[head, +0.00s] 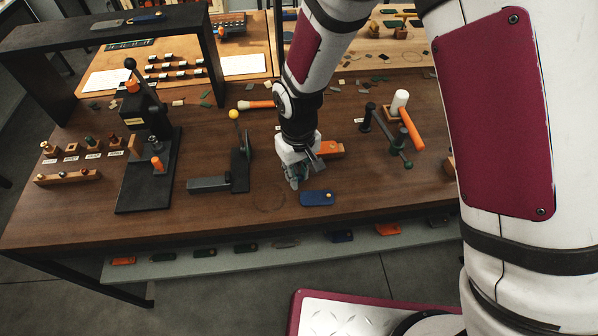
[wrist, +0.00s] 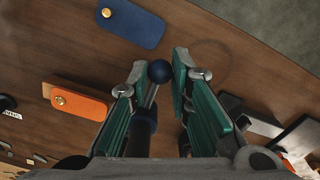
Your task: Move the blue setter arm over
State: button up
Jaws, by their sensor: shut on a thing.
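The blue setter arm shows in the wrist view as a dark blue ball knob (wrist: 159,71) on a thin metal rod, with a dark cylindrical body below. The knob sits between the fingertips of my gripper (wrist: 165,76), close against the left finger; a gap shows on its right. My gripper is shut on the arm. In the head view my gripper (head: 294,181) is low over the wooden bench, and it hides the setter arm there.
A blue tag (head: 317,198) and an orange tag (head: 331,149) lie close to my gripper. A yellow-knobbed lever device (head: 240,168) and a black press (head: 147,170) stand to the left.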

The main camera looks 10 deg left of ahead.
jog(key=shift+s+a, duration=0.2)
jog(key=shift+a, duration=0.75)
jog(key=shift+s+a, duration=0.25)
jog(key=shift+a, duration=0.65)
jog(key=shift+s+a, duration=0.2)
jog(key=shift+a, duration=0.75)
jog(key=o, duration=1)
jog(key=shift+a, duration=0.1)
jog(key=shift+c, duration=0.2)
